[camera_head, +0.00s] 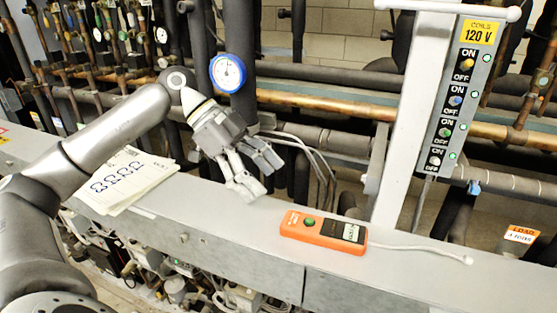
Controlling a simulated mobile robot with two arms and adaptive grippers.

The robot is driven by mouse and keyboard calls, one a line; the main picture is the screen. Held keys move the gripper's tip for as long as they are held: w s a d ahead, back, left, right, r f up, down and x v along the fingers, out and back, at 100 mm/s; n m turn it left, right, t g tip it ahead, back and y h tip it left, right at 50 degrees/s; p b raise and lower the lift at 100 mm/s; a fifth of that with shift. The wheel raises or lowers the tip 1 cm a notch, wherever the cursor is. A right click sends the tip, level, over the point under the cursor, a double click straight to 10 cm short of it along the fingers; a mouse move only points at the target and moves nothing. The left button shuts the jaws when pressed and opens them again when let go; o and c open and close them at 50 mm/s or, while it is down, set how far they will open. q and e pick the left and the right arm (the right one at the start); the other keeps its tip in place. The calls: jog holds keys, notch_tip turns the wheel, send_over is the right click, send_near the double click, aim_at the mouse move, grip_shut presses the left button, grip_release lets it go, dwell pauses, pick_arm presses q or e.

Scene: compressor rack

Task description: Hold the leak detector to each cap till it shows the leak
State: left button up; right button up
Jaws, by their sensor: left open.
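The orange leak detector (322,231) lies on the grey ledge, with a green button and a dark display on its top. Its thin white probe (425,250) stretches to the right along the ledge and ends in a small tip. My left gripper (258,178) is open and empty, above the ledge and to the upper left of the detector, apart from it. Some coloured caps (107,15) seem to show on the copper pipes at the upper left, but they are too small to tell for sure. My right gripper is not in view.
Papers with drawings (122,180) lie on the ledge at the left. A blue-rimmed gauge (227,73) hangs behind my left gripper. A switch panel (463,100) on a pale post stands at the right. The ledge's grey top (400,285) is clear in front of the probe.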

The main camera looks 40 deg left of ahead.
aim_at(301, 220)
pick_arm(q)
jog(key=d+f+b, duration=0.2)
jog(key=shift+s+d+f, duration=0.15)
jog(key=shift+d+f, duration=0.2)
jog(key=shift+f, duration=0.05)
jog(key=b+x, duration=0.1)
jog(key=x, duration=0.2)
jog(key=shift+a, duration=0.1)
jog(key=x, duration=0.3)
jog(key=shift+w, duration=0.35)
jog(key=shift+d+f, duration=0.4)
jog(key=shift+d, duration=0.2)
jog(key=shift+w+d+f, duration=0.15)
jog(key=shift+d+f, duration=0.05)
jog(key=shift+f, duration=0.05)
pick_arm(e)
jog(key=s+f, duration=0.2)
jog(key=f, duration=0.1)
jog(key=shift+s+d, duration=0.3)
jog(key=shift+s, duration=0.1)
pick_arm(q)
jog(key=shift+c, duration=0.2)
